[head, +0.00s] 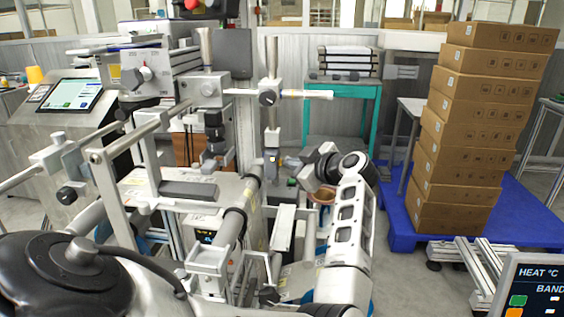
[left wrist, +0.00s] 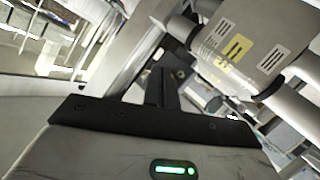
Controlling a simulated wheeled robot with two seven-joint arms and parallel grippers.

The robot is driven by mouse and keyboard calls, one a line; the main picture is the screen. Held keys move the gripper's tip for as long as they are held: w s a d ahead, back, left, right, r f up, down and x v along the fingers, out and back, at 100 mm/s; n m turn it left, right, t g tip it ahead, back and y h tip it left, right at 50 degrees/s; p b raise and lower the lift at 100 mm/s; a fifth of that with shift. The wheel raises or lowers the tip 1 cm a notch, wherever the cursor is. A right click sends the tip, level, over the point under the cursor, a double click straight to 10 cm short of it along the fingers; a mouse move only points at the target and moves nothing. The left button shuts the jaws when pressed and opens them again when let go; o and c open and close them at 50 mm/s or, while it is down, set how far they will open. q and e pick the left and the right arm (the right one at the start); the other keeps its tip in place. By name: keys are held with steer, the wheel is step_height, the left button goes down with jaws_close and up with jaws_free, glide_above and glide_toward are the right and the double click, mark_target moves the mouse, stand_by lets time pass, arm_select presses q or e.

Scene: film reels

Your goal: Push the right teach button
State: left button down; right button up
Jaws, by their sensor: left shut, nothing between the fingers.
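The task's machine stands in the middle of the head view, with silver posts, rods and rollers. A small dark sensor box (head: 272,163) is on its upright post, but I cannot make out a teach button on it. My left gripper (head: 283,160) is shut and empty, at the end of the white arm, pointing left close to this box. I cannot tell whether it touches. In the left wrist view the black fingers (left wrist: 163,88) are together, beside a grey cylinder (left wrist: 240,50) with yellow and white labels. My right gripper is not in view.
Metal bars and rollers crowd the space left of the gripper. A tall stack of cardboard boxes (head: 475,130) stands on a blue pallet (head: 525,215) at right. A teal stand (head: 342,110) is behind. A tablet screen (head: 73,95) is at far left, a HEAT screen (head: 535,290) lower right.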

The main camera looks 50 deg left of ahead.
arm_select(q)
steer(key=shift+s+a, duration=0.1)
steer(key=shift+a, duration=0.05)
stand_by(0.5)
steer(key=shift+w+d+p, duration=0.45)
steer(key=shift+w+d, duration=0.05)
steer(key=shift+d, duration=0.1)
steer(key=shift+w+d, duration=1.6)
steer(key=shift+d, duration=0.3)
